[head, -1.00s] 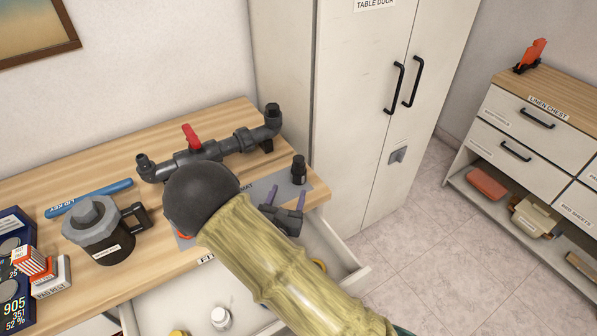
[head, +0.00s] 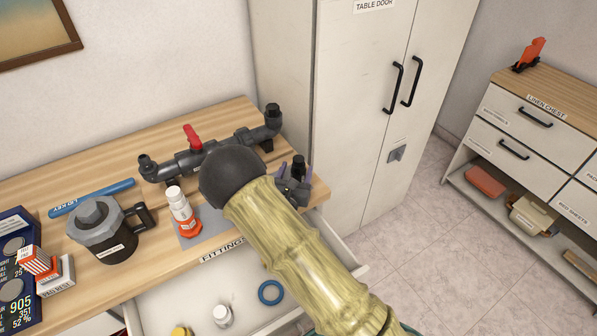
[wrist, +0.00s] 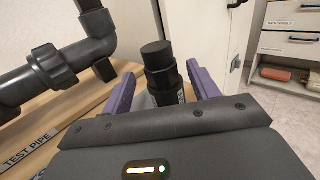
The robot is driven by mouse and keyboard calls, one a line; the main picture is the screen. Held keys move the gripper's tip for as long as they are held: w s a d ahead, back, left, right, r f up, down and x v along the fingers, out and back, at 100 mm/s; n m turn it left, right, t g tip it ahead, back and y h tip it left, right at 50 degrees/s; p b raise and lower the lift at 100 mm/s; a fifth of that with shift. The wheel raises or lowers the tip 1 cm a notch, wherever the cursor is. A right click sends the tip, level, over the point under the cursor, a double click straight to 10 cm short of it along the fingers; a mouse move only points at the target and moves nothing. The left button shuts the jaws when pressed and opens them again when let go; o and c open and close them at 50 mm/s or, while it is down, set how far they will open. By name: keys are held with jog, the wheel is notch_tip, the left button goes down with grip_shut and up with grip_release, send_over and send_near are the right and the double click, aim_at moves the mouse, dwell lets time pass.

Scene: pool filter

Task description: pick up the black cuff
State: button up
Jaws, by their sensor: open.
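The black cuff (head: 299,166) is a small upright black cylinder with a narrower top, at the right end of the wooden table. In the wrist view the cuff (wrist: 160,72) stands between the two purple fingers of my gripper (wrist: 160,84). The fingers are apart, one on each side of it, and I see no clear contact. In the head view my gripper (head: 291,176) is low over the table end, and its body partly hides the cuff. The cuff's lower part is hidden by my gripper in the wrist view.
A dark pipe with a red handle (head: 192,137) lies behind my arm. A white-and-orange bottle (head: 181,213) and a black pot (head: 101,236) stand left. The open drawer (head: 187,301) holds a blue ring (head: 270,292). A tall cabinet (head: 340,130) stands close right.

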jog(key=w, duration=0.2)
jog(key=w+d, duration=0.1)
jog(key=w, duration=0.1)
jog(key=shift+f+p, duration=0.1)
jog(key=shift+p, duration=0.25)
jog(key=shift+s, duration=0.1)
jog(key=c, duration=1.1)
